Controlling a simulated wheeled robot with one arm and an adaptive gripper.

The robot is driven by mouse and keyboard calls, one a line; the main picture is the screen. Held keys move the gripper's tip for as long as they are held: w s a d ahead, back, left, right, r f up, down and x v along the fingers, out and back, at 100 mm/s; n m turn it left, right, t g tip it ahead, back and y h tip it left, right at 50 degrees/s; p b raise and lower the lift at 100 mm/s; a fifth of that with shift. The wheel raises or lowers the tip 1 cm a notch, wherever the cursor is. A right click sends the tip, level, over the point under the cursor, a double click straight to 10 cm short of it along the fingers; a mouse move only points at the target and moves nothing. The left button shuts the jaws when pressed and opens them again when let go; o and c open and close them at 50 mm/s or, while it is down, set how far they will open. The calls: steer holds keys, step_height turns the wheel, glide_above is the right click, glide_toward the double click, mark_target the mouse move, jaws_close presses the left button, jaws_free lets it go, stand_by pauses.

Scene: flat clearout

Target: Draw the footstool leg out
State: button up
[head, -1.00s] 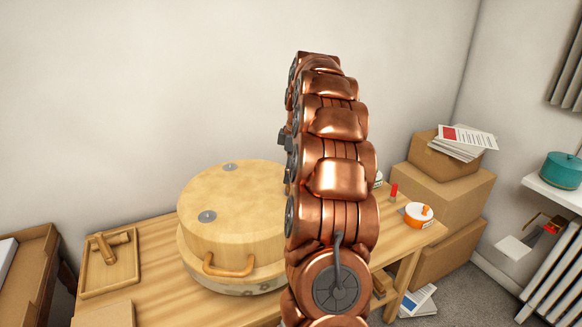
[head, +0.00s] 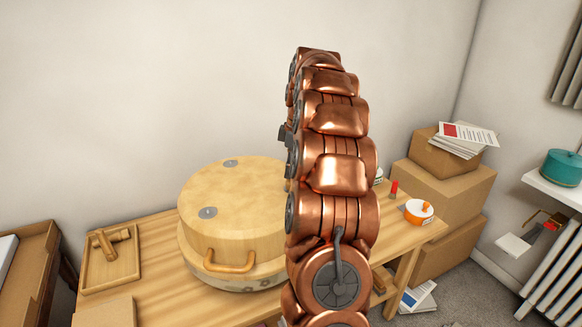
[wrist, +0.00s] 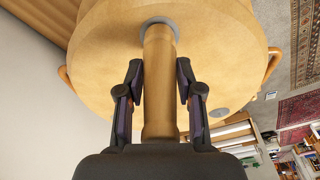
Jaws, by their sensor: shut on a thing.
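The upturned round wooden footstool (head: 235,195) stands on the workbench, with bare grey metal plates on its face and a handle at its front. In the wrist view its pale underside (wrist: 100,60) fills the top. The turned wooden footstool leg (wrist: 158,75) meets a grey round plate (wrist: 160,24) there; I cannot tell whether it is still joined. My gripper (wrist: 159,80) is shut on the leg, one finger on each side. In the head view my arm hides the gripper and this leg.
A wooden tray (head: 122,272) with wooden pieces (head: 108,240) lies on the bench (head: 160,250) at left. An orange-and-white round container (head: 419,212) and a small red-topped item (head: 394,189) stand at right. Cardboard boxes (head: 445,190) are stacked beyond the bench's right end.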

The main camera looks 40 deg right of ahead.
jaws_close()
steer(key=shift+r, duration=0.2)
steer(key=shift+r, duration=0.85)
steer(key=shift+r+p, duration=0.75)
steer(key=shift+r, duration=1.2)
